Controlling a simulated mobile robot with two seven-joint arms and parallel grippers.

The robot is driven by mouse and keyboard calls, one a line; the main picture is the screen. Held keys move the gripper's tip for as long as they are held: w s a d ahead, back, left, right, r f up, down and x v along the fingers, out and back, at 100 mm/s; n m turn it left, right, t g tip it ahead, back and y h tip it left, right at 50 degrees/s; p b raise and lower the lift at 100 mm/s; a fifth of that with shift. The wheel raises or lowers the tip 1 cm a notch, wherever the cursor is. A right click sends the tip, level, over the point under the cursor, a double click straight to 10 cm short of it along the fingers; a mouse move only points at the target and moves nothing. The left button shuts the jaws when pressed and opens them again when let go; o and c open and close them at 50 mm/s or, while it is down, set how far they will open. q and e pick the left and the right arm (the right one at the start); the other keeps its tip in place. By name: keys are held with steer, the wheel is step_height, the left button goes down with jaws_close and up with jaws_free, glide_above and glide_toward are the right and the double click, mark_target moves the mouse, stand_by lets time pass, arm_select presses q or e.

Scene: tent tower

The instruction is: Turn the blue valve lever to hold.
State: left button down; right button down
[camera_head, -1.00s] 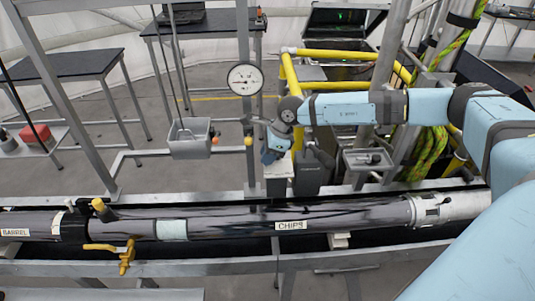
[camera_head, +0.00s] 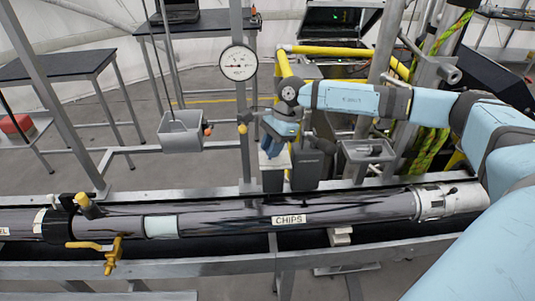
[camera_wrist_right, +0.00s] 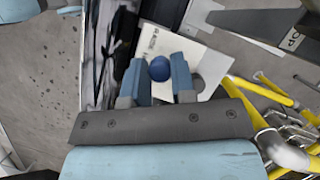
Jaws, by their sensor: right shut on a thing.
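The blue valve lever shows as a round blue knob (camera_wrist_right: 159,69) in the right wrist view. It sits between the two blue fingers of my right gripper (camera_wrist_right: 160,82), which is shut on it. Behind the knob is a pale plate (camera_wrist_right: 202,47) with small printing, too small to read. In the head view my right gripper (camera_head: 277,140) reaches down in front of the pale plate (camera_head: 272,165), behind the long dark pipe; the knob itself is hidden there. The lever's shaft and pointing direction cannot be made out. My left gripper is out of view.
The dark pipe (camera_head: 240,217) labelled CHIPS runs across the front. A round gauge (camera_head: 238,62) and a grey bin (camera_head: 181,132) stand left of my gripper. A small grey tray (camera_head: 367,152) is close on its right. Yellow pipes (camera_head: 325,51) run behind.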

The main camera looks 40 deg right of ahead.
steer(key=shift+s+d+f+n+g+b, duration=0.1)
steer(key=shift+s+d+n+g+b, duration=0.1)
steer(key=shift+n+b, duration=0.3)
steer(key=shift+s+d+f+n+g+b, duration=0.1)
steer(key=shift+d+n+g+b, duration=0.1)
steer(key=shift+n+b, duration=0.3)
steer(key=shift+s+d+r+n+b, duration=0.15)
steer(key=shift+r+n+b, duration=0.1)
steer(key=shift+n+b, duration=0.3)
steer(key=c, duration=1)
jaws_free()
steer(key=shift+o, duration=0.2)
steer(key=b+v, duration=0.2)
steer(key=v, duration=1.2)
steer(key=shift+w, duration=0.3)
steer(key=shift+f, duration=0.1)
